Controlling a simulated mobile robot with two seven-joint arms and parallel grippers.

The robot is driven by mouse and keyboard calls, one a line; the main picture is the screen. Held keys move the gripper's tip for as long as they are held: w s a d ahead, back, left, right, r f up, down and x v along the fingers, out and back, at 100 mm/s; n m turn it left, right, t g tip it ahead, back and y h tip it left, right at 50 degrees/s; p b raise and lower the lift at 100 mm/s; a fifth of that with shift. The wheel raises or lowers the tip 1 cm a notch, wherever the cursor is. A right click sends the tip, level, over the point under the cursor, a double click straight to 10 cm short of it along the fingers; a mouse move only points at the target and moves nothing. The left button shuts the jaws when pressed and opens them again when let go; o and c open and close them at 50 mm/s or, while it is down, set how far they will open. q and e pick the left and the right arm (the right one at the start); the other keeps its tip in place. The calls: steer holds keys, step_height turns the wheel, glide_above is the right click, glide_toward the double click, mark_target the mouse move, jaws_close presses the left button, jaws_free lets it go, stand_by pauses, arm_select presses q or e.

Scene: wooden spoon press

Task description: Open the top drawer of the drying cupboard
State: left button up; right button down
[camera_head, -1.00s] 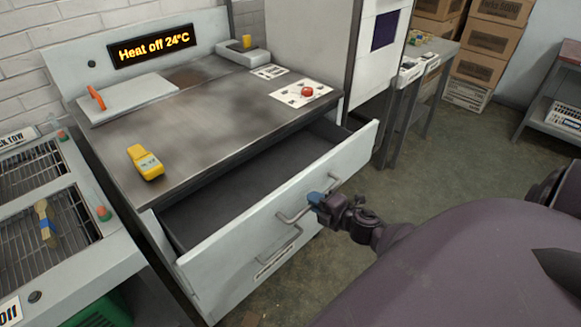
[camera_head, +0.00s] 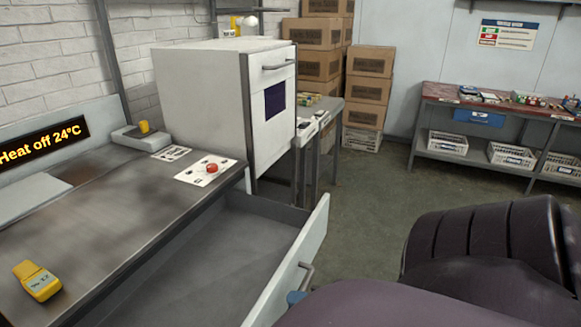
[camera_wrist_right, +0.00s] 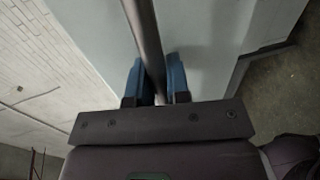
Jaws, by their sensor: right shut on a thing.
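The drawer (camera_head: 215,262) under the steel worktop with the "Heat off 24°C" display (camera_head: 42,143) is pulled well out. Its inside looks empty. Its pale front panel (camera_head: 304,246) stands out from the unit. The bar handle (camera_head: 306,277) is partly hidden behind my arm in the head view. In the right wrist view, my right gripper (camera_wrist_right: 156,82) has its two blue fingers on either side of the dark handle bar (camera_wrist_right: 146,35) and is shut on it. In the head view only a bit of blue finger (camera_head: 296,297) shows. My left gripper is not in view.
A white cabinet (camera_head: 212,97) with a bar handle stands beyond the worktop. A yellow meter (camera_head: 37,281) and a card with a red button (camera_head: 212,168) lie on the worktop. Cardboard boxes (camera_head: 368,90) and a side bench (camera_head: 497,108) stand farther back. The floor (camera_head: 375,210) between is clear.

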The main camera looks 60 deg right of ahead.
steer(key=c, duration=1.1)
jaws_free()
steer(key=a+v, duration=0.1)
steer(key=v, duration=0.9)
steer(key=shift+s+d, duration=0.4)
steer(key=shift+d, duration=0.1)
steer(key=shift+r, duration=0.1)
